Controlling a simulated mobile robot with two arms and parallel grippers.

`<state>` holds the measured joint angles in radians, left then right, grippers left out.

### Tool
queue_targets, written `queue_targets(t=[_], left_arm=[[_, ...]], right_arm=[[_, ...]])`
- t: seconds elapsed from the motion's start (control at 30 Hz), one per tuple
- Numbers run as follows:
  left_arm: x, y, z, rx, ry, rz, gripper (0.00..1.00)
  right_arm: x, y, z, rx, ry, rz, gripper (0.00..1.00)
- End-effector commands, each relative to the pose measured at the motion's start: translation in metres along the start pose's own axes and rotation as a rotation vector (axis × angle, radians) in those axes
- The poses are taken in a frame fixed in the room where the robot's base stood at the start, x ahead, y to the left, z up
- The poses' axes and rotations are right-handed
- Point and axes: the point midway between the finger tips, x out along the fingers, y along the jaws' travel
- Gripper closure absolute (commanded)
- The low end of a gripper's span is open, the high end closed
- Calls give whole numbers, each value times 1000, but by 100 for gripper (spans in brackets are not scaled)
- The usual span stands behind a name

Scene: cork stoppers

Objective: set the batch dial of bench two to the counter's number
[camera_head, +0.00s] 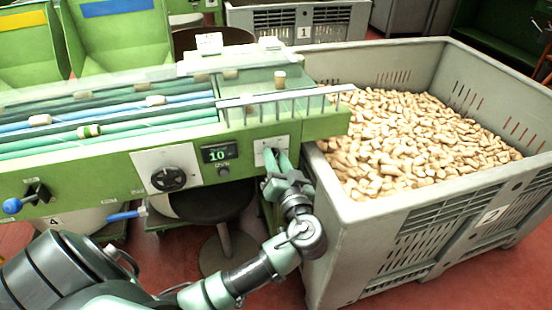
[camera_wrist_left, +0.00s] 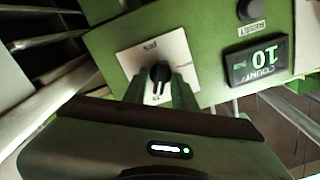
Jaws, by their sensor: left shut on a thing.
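The green bench (camera_head: 110,165) carries a counter display (camera_head: 217,153) that reads 10. The counter shows upside down in the left wrist view (camera_wrist_left: 258,62). To its right in the head view is a small white dial plate (camera_head: 258,150). In the left wrist view this plate (camera_wrist_left: 178,48) bears a small black dial knob (camera_wrist_left: 159,73); its markings are too small to read. My left gripper (camera_head: 274,168) reaches the plate from below, its fingers (camera_wrist_left: 158,84) shut on the knob, one on each side. In the head view the fingers hide the knob. My right gripper is out of view.
A larger black knob (camera_head: 168,179) is left of the counter, and a blue-ended lever (camera_head: 22,201) is farther left. A grey crate marked 2 (camera_head: 400,240), full of corks, stands close to the right of my left arm. A stool (camera_head: 212,207) is under the bench.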

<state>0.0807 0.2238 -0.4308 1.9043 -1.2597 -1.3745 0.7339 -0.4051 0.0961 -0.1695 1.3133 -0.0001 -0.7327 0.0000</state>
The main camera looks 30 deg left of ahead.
Motion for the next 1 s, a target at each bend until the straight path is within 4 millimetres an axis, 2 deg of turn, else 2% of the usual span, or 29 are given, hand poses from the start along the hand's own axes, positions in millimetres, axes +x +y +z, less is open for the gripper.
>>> queue_targets(t=[0.17,0.2,0.57,1.0], left_arm=[[0,0,0,-1,1,0,100],[0,0,0,-1,1,0,65],[-4,0,0,-2,0,1,65],[-69,1,1,-2,-2,2,65]], right_arm=[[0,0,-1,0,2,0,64],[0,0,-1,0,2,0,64],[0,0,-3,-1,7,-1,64],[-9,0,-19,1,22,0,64]])
